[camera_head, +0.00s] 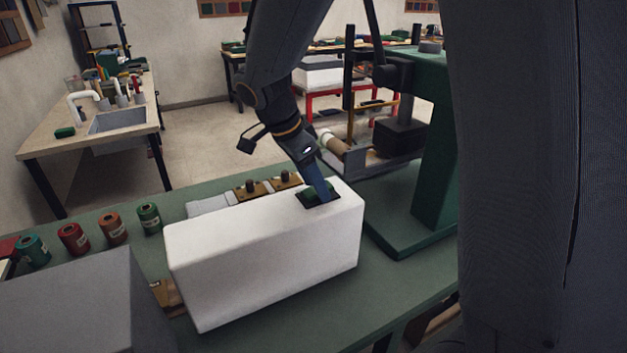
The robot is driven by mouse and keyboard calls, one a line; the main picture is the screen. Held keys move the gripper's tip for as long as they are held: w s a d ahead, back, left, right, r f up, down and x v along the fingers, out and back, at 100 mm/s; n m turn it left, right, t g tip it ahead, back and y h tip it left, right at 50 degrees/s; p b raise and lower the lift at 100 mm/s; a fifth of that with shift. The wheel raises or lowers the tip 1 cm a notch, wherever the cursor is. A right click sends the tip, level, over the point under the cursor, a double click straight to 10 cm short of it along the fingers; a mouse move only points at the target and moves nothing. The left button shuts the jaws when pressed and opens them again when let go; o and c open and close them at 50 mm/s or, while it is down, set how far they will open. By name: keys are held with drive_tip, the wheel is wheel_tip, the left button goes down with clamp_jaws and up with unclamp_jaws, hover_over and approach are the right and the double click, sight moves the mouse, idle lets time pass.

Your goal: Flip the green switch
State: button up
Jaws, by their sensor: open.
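The green switch (312,193) sits in a dark plate on top of a long white box (262,260), near the box's right end. My gripper (323,198) comes down from above, and its blue-grey tip is right at the switch, covering part of it. I cannot tell whether the tip touches the switch. The gripper is open, with nothing seen between its fingers. Which way the switch is tilted is hard to make out.
The white box stands on a green table (225,330). Several thread spools (113,228) line the left, behind a grey block (80,305). Wooden pieces with knobs (252,190) lie behind the box. A green machine stand (432,170) rises close on the right.

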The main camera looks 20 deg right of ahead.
drive_tip(key=c, duration=1)
drive_tip(key=shift+d+r+y+p, duration=0.25)
drive_tip(key=shift+d+y+p, duration=0.2)
drive_tip(key=shift+y+p, duration=0.65)
drive_tip(key=shift+c, duration=0.2)
drive_tip(key=shift+w+d+f+g+y+p, duration=0.1)
drive_tip(key=shift+g+y+p, duration=0.2)
drive_tip(key=shift+y+p, duration=0.35)
drive_tip(key=o, duration=1)
drive_tip(key=shift+o, duration=0.2)
wheel_tip(320, 180, up, 8)
drive_tip(key=b, duration=0.2)
drive_tip(key=shift+a, duration=0.25)
